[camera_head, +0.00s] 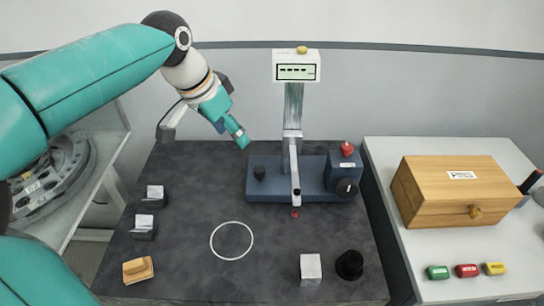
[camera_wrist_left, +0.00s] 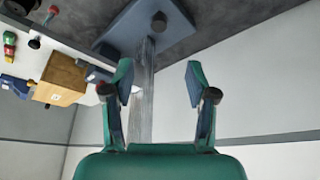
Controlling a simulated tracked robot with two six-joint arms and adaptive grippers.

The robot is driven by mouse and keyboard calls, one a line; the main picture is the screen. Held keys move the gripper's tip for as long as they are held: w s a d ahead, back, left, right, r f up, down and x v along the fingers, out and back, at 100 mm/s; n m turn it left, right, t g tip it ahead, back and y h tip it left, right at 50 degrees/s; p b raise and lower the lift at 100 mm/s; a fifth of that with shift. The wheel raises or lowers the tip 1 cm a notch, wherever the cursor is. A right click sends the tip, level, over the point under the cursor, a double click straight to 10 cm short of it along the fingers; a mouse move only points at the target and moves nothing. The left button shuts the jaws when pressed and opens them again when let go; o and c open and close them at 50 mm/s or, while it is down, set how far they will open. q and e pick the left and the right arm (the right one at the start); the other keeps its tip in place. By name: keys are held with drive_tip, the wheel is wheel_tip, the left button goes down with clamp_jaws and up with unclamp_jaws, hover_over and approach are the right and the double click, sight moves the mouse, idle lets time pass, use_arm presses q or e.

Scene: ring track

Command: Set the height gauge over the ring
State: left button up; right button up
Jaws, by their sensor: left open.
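The height gauge stands upright at the back of the dark table, with a blue base (camera_head: 312,190), a grey column (camera_head: 293,105) and a display head (camera_head: 296,68) showing dashes. An arm with a red tip (camera_head: 295,190) reaches forward from the column. A thin white ring outline (camera_head: 232,241) lies flat on the table, in front and left of the base, empty. My left gripper (camera_head: 238,135) is in the air left of the column, apart from it. In the wrist view my left gripper (camera_wrist_left: 159,82) is open, and the gauge column (camera_wrist_left: 143,85) shows beyond its fingers. My right gripper is out of view.
Two small labelled blocks (camera_head: 144,226) and a wooden block (camera_head: 138,270) line the table's left side. A silver cube (camera_head: 310,268) and black cylinder (camera_head: 349,264) stand front right. A wooden box (camera_head: 455,190) sits on the right-hand table. A large grey wheel-like part (camera_head: 50,185) lies on the left shelf.

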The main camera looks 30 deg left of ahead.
sight(259, 169)
use_arm(q)
drive_tip(key=x, duration=1.7)
drive_tip(key=shift+w+d+r, duration=0.15)
drive_tip(key=shift+w+r, duration=0.05)
drive_tip(key=shift+w, duration=0.1)
drive_tip(key=shift+c, duration=0.3)
clamp_jaws()
